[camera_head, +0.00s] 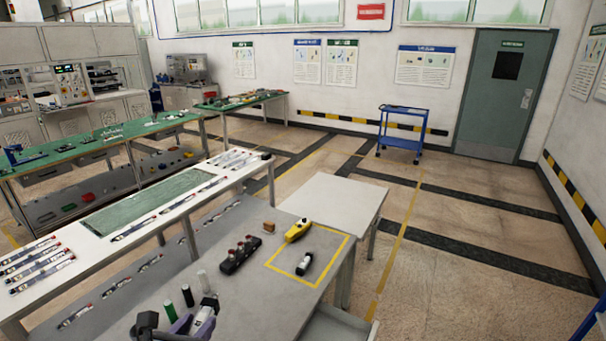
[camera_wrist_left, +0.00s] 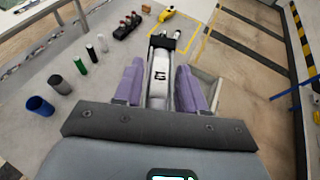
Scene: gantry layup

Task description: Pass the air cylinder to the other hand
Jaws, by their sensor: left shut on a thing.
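My left gripper (camera_head: 196,318) is at the bottom of the head view, above the near end of the grey table. In the left wrist view its purple fingers (camera_wrist_left: 160,88) are shut on the air cylinder (camera_wrist_left: 159,75), one finger on each side. The cylinder is a silvery body with a dark mark and a black far end, pointing away from the wrist. In the head view the cylinder is small and mostly hidden by the gripper. My right gripper is in neither view.
On the grey table (camera_head: 262,297) stand a green cylinder (camera_head: 187,295), a white cylinder (camera_head: 203,281) and a black holder (camera_head: 240,256). A yellow tool (camera_head: 298,231) and a black-and-white cylinder (camera_head: 304,264) lie by the yellow outline. A blue cup (camera_wrist_left: 40,105) shows left in the wrist view.

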